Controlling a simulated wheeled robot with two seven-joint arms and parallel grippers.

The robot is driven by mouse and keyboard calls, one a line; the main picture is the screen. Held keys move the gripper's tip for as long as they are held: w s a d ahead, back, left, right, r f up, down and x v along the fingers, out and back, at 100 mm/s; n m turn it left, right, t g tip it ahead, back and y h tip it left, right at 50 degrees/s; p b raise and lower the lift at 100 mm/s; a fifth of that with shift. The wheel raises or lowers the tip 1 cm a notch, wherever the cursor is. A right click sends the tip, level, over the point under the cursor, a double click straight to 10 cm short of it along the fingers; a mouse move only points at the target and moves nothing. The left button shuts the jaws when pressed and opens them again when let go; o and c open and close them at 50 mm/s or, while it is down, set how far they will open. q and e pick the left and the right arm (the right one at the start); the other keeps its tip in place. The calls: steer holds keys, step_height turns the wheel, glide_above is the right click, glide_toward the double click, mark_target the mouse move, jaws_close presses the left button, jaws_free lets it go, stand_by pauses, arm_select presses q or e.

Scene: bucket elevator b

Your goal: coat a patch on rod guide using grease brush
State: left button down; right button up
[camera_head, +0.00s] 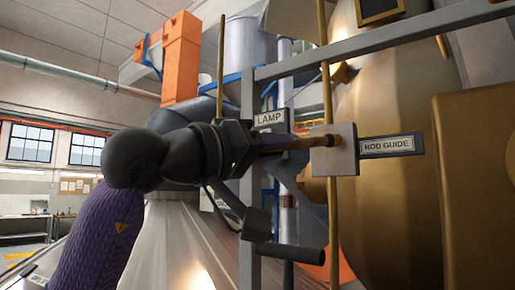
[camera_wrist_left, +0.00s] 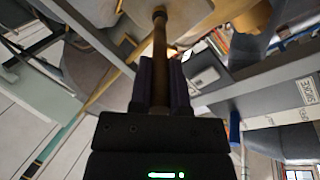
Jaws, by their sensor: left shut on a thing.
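The rod guide (camera_head: 345,160) is a pale square plate with a vertical brass rod (camera_head: 333,215) at it and a "ROD GUIDE" label (camera_head: 390,146) to its right. My left gripper (camera_head: 272,144) comes in from the left and is shut on the grease brush (camera_head: 312,142), a brown stick-like tool. The brush points right, with its far end over the plate's face. In the left wrist view the brush (camera_wrist_left: 160,42) runs between the purple fingers (camera_wrist_left: 161,85) to a dark end at the pale plate (camera_wrist_left: 190,12). Whether it touches is unclear. My right gripper is out of view.
A grey frame post (camera_head: 247,220) and a slanted grey beam (camera_head: 370,45) stand close to my left arm. A "LAMP" label (camera_head: 270,119) is just above the gripper. A large brass-coloured housing (camera_head: 390,90) fills the right. A crank-like handle (camera_head: 290,252) sits below.

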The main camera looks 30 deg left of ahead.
arm_select(q)
steer(key=d, duration=0.2)
steer(key=shift+s+d, duration=0.15)
steer(key=shift+d, duration=0.2)
steer(key=shift+a, duration=0.1)
steer(key=s, duration=0.6)
steer(key=shift+a+b, duration=0.2)
steer(key=shift+b, duration=0.1)
steer(key=s, duration=0.3)
steer(key=shift+a, duration=0.1)
